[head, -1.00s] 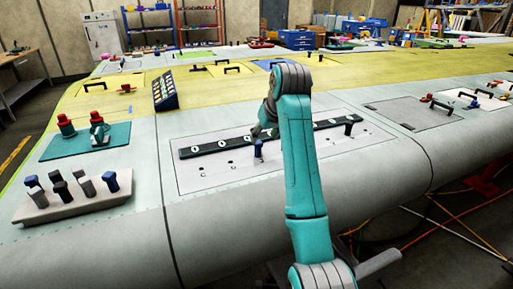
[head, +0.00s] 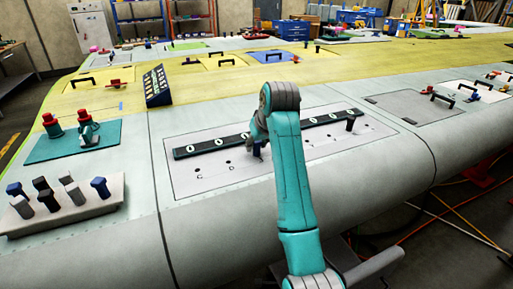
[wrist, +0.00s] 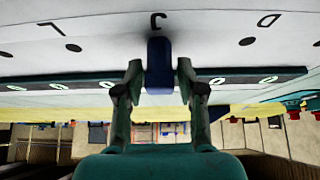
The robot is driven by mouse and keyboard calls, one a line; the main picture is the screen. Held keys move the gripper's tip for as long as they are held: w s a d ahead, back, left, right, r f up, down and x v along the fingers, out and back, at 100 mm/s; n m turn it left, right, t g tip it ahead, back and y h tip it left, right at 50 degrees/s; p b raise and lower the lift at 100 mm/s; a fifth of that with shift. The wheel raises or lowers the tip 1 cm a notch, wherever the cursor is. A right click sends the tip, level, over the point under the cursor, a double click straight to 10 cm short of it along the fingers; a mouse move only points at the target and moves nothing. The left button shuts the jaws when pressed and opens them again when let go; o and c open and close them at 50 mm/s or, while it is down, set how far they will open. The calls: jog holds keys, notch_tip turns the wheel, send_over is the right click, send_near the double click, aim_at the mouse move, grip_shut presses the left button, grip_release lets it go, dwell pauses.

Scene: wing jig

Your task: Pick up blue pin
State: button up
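A blue pin (head: 257,151) stands upright in the white hole panel on the wing, beside the long dark bar, partly hidden by my arm in the head view. In the wrist view the blue pin (wrist: 159,66) is between the two fingers of my gripper (wrist: 160,75). The fingers are open, with a small gap seen on each side of the pin. A letter "J" is printed on the panel by the pin. In the head view my gripper (head: 256,138) is small and partly hidden, right at the pin.
The dark bar (head: 205,146) with pale round marks lies close behind the pin. A black pin (head: 350,124) stands at its right end. A pale block (head: 80,211) at left holds several grey, black and blue pins. A teal mat (head: 45,150) carries red-topped items.

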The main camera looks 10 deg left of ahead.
grip_shut()
notch_tip(320, 180, up, 10)
jog(key=shift+r, duration=0.1)
dwell(0.4)
